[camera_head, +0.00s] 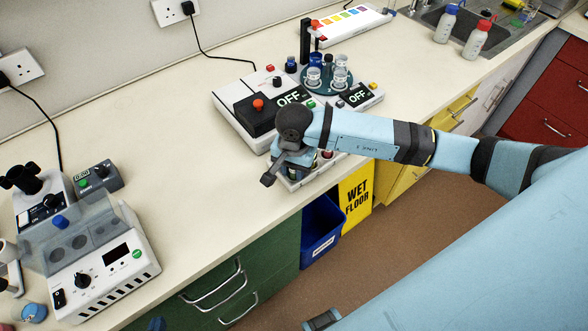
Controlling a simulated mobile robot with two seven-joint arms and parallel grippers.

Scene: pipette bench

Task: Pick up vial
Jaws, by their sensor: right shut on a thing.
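My right arm comes in from the right, and its right gripper (277,170) points down at a small vial rack (322,172) near the bench's front edge. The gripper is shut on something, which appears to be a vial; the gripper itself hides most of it. Several small vials with coloured parts show in the rack beside and under the wrist, partly covered by the arm. I cannot tell whether the held vial is clear of the rack.
Behind the gripper stands a white machine (233,103) with OFF displays and a round carousel of vials (314,76). A white device with a clear cover (105,265) stands at left. A blue bin (320,228) stands below the front edge.

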